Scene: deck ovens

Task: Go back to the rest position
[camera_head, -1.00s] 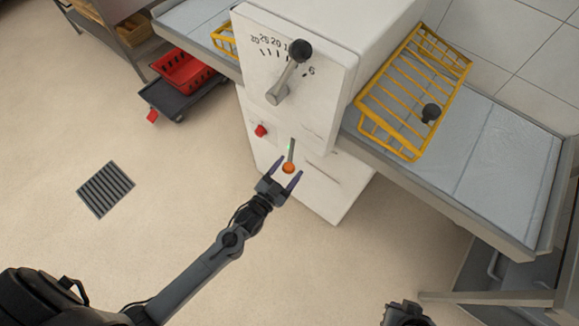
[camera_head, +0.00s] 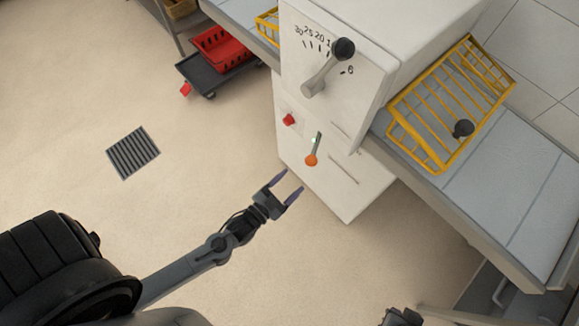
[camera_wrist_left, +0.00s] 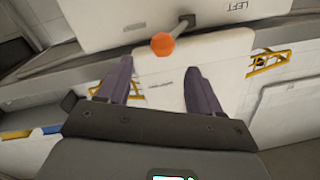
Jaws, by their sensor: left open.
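My left gripper (camera_head: 288,188) is open and empty, over the floor in front of the white machine (camera_head: 335,180). It is apart from the orange-knobbed lever (camera_head: 311,160) on the machine's front. In the left wrist view the two fingers (camera_wrist_left: 158,85) are spread, and the orange knob (camera_wrist_left: 162,44) shows beyond them. My right gripper (camera_head: 402,317) shows only in part at the bottom edge of the head view; its fingers cannot be made out.
The machine has a dial lever with a black knob (camera_head: 343,49) and a red button (camera_head: 289,119). Yellow wire guards (camera_head: 430,145) stand over the side table (camera_head: 535,190). A red crate (camera_head: 222,50) sits on a dark dolly (camera_head: 205,80). A floor grate (camera_head: 133,152) lies left; the floor between is clear.

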